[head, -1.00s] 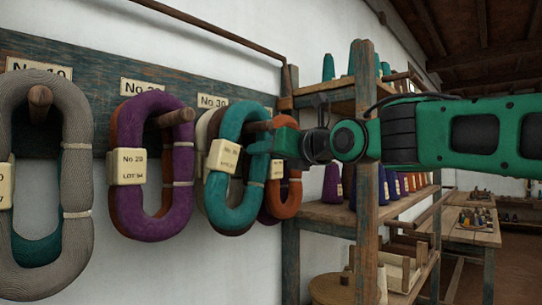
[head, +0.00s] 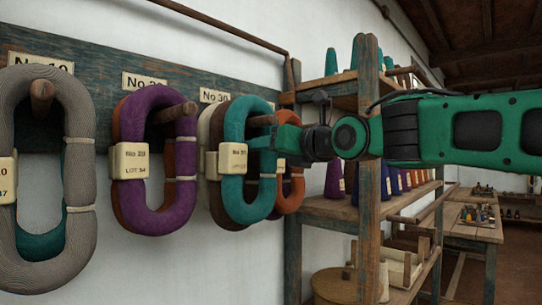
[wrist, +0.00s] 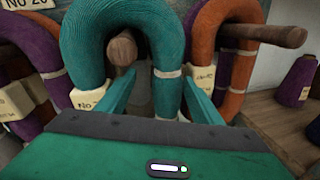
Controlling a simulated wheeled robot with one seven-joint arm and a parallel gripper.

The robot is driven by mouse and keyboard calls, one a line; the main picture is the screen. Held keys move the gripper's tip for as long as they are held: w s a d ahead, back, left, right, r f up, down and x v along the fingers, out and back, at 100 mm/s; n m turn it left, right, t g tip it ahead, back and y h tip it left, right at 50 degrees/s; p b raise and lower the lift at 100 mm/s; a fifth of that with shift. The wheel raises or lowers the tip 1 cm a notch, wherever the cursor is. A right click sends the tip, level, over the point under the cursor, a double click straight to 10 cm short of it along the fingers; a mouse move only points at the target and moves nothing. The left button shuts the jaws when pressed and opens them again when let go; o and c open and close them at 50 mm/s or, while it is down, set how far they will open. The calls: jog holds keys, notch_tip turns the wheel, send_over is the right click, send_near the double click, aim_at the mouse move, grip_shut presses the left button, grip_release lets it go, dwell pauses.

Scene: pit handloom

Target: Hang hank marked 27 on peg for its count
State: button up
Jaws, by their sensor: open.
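A teal hank (head: 232,190) with a cream tag (head: 233,158) hangs at the front of the peg under the No 30 plate (head: 214,95). Its tag's digits are too small to read surely. In the wrist view the wooden peg end (wrist: 122,48) shows inside the teal hank's (wrist: 85,45) loop. My gripper (head: 268,140) is at the hank's right side. In the wrist view its open fingers (wrist: 158,98) stand on either side of the hank's right strand, one in the loop and one outside.
A grey hank (head: 80,150) and a purple hank (head: 165,215) hang on pegs to the left. Orange (head: 291,195) and other hanks hang close behind the teal one. A shelf post (head: 368,240) and cone shelves stand at right.

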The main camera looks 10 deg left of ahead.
jog(key=v, duration=1)
jog(key=shift+s+d, duration=0.25)
jog(key=shift+s, duration=0.1)
